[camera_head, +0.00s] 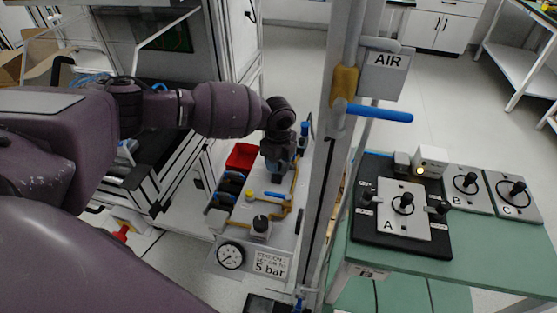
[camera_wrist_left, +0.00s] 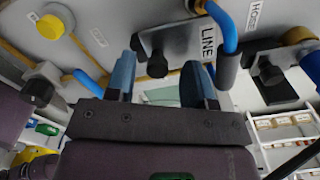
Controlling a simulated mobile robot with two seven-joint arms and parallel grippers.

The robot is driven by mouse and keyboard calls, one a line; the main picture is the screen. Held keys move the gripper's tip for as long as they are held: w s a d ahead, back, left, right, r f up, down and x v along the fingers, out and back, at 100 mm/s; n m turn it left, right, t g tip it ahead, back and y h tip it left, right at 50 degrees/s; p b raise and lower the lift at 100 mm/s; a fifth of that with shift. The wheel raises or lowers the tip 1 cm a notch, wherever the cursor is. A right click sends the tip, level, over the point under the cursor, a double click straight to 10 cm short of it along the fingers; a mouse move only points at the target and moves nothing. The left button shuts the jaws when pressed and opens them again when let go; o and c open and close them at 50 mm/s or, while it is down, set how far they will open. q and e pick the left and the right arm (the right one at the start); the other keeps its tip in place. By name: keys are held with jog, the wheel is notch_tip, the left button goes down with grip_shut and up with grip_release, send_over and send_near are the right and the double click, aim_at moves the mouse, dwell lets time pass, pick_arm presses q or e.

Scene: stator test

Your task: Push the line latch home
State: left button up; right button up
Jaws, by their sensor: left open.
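My left gripper (camera_head: 280,168) is over the back part of the pale station panel (camera_head: 225,228) in the head view. In the left wrist view my left gripper (camera_wrist_left: 160,75) is open, with blue fingers apart and nothing seen held between them. A metal latch plate (camera_wrist_left: 178,36) with a black knob (camera_wrist_left: 157,66) sits beside the LINE label (camera_wrist_left: 207,43). The knob appears between the fingertips; I cannot tell whether they touch it. A bent blue handle (camera_wrist_left: 223,22) with a grey end is right of the label. In the head view the gripper hides this latch. My right gripper is not in view.
An upright post (camera_head: 323,140) with a blue AIR lever (camera_head: 380,113) stands right of the panel. A gauge (camera_head: 230,256) is at the panel's front. A red bin (camera_head: 242,157) is left of the gripper. A green table (camera_head: 370,262) with plates A, B, C is at the right.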

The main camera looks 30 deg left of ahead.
pick_arm(q)
jog(key=shift+r, duration=0.35)
notch_tip(320, 180, up, 10)
jog(key=p, duration=0.1)
jog(key=shift+p, duration=0.4)
